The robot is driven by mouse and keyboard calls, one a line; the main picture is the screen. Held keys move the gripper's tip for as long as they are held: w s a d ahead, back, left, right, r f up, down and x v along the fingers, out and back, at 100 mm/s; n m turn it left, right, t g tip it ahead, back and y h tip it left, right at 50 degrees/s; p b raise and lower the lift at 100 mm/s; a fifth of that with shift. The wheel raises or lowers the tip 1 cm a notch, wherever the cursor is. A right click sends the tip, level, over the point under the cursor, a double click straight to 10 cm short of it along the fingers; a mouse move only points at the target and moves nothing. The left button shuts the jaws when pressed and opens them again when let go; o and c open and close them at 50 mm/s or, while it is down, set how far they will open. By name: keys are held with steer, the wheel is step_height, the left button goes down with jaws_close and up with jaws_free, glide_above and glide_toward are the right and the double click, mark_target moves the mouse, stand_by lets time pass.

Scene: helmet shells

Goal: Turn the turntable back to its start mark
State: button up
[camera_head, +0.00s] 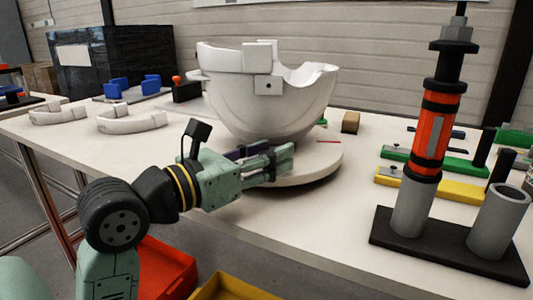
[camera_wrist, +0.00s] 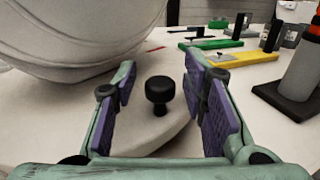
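The white round turntable (camera_head: 315,170) lies on the table and carries a large white helmet shell (camera_head: 265,105), which sits upside down, open side up. A short red mark (camera_head: 328,142) shows on the turntable near its right edge. In the wrist view a black knob (camera_wrist: 160,92) stands on the turntable (camera_wrist: 150,128) near its rim. My gripper (camera_wrist: 163,100) is open, its purple finger pads on either side of the knob with gaps visible. In the head view my gripper (camera_head: 285,165) is low at the turntable's front; the knob is hidden there.
An orange and black tool stands in a grey holder on a black base (camera_head: 440,245) at the right. Green (camera_head: 455,165) and yellow (camera_head: 440,187) fixtures lie behind it. White curved pieces (camera_head: 130,121) lie at the left. A small brown block (camera_head: 350,122) is behind the turntable.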

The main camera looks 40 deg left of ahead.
steer(key=shift+c, duration=0.4)
jaws_close()
stand_by(0.4)
